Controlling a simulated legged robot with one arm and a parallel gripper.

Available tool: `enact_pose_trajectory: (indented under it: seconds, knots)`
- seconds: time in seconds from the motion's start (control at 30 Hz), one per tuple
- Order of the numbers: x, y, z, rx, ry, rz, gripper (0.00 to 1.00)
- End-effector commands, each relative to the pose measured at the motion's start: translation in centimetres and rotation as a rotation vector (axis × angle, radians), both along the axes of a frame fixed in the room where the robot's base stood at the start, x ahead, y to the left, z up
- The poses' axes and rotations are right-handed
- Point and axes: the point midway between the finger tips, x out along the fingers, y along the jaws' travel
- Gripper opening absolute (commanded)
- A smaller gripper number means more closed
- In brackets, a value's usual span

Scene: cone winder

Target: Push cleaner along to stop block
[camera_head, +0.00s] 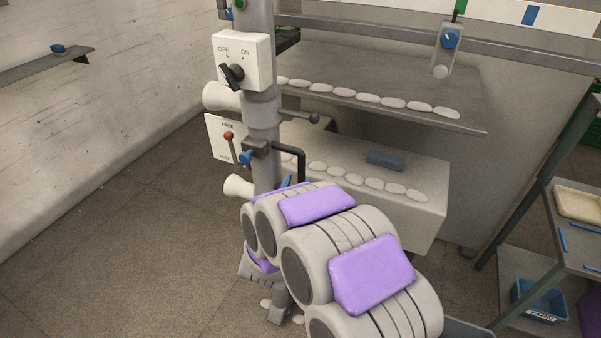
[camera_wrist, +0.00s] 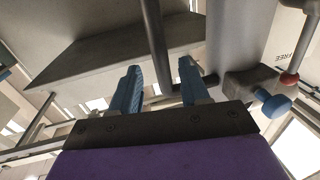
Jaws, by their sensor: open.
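My arm, with purple pads, reaches forward in the head view. My gripper (camera_wrist: 160,88) has two blue fingers, spread apart with nothing between them. A dark bent bar (camera_wrist: 158,50) passes behind the gap between the fingers; I cannot tell whether they touch it. The bar (camera_head: 290,150) joins a grey clamp with a blue knob (camera_head: 246,157) on the upright post (camera_head: 263,120). In the head view the fingertips are mostly hidden behind my arm. No part is clearly labelled as the cleaner or the stop block, so I cannot tell which they are.
An OFF/ON switch box (camera_head: 243,62) and a FREE/HOLD plate with a red-knobbed lever (camera_head: 228,136) are on the post. A grey box with a blue dial (camera_head: 450,38) hangs on the back rail. Shelves with a blue bin (camera_head: 538,300) stand right. The left floor is clear.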

Motion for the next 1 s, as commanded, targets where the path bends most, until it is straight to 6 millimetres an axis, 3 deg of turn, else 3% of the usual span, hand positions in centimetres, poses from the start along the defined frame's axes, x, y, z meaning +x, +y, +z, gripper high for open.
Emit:
enact_pose_trajectory:
  seconds: [0.1,0.3,0.73,1.0]
  knots:
    - [2.3,-0.3,0.0,0.001,-0.002,-0.003,0.46]
    - [4.8,-0.6,-0.1,-0.001,-0.001,-0.002,0.46]
    - [5.7,-0.7,0.0,-0.001,0.000,0.001,0.46]
    - [5.7,-0.7,0.0,0.000,0.000,0.001,0.22]
